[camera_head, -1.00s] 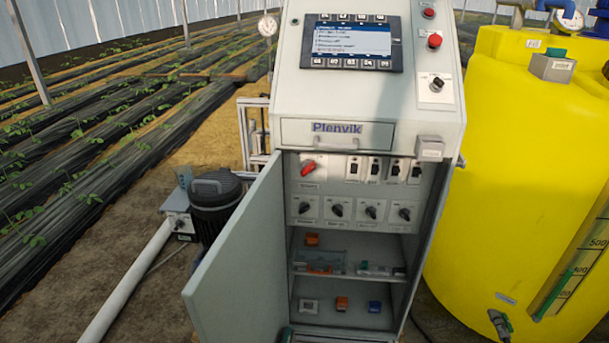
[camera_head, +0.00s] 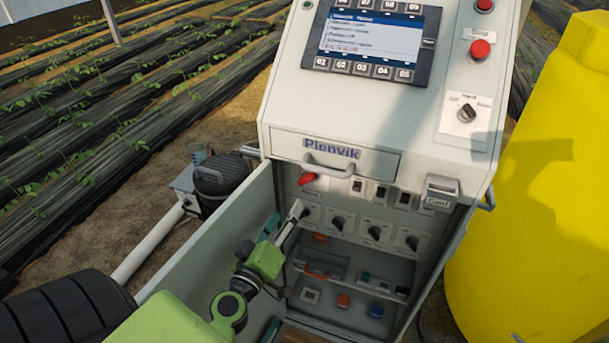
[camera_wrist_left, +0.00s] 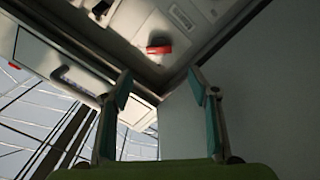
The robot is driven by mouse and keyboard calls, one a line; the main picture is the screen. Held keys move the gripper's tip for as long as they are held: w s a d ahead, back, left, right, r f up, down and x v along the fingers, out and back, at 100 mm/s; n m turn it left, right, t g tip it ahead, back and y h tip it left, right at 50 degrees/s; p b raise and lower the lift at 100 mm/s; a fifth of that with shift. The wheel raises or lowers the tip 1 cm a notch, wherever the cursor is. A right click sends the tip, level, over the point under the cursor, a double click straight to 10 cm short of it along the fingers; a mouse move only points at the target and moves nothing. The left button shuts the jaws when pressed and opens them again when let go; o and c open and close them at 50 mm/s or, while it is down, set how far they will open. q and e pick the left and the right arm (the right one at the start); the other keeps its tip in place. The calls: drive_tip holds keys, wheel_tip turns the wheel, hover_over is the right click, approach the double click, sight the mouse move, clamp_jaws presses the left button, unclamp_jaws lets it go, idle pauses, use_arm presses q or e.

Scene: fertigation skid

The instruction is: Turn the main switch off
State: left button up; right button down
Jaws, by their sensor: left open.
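The main switch (camera_head: 307,179) is a red rotary handle at the upper left of the panel inside the open cabinet (camera_head: 447,207). In the left wrist view the red handle (camera_wrist_left: 159,50) shows beyond the fingertips, a little left of the middle. My left gripper (camera_head: 283,219) is in front of the cabinet opening, just below and left of the red handle. Its fingers (camera_wrist_left: 160,82) are apart with nothing between them, and it does not touch the handle. My right gripper is not in view.
The cabinet door (camera_head: 225,240) stands open to the left, close beside my left arm. Several black knobs (camera_head: 374,233) sit right of the gripper. Shelves below hold small parts. A motor (camera_head: 219,181) is left of the door, a yellow tank (camera_head: 545,200) at right.

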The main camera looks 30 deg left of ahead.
sight(304, 180)
use_arm(q)
drive_tip(key=p+x, duration=0.1)
drive_tip(key=x, duration=0.5)
drive_tip(key=p+x, duration=0.2)
drive_tip(key=x, duration=0.4)
drive_tip(key=shift+w+a+r, duration=0.1)
drive_tip(key=shift+w+r, duration=0.1)
drive_tip(key=shift+r, duration=0.05)
drive_tip(key=shift+w, duration=0.4)
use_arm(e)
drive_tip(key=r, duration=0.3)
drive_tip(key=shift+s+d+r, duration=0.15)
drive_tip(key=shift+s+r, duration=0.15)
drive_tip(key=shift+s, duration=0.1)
use_arm(q)
drive_tip(key=c, duration=1.1)
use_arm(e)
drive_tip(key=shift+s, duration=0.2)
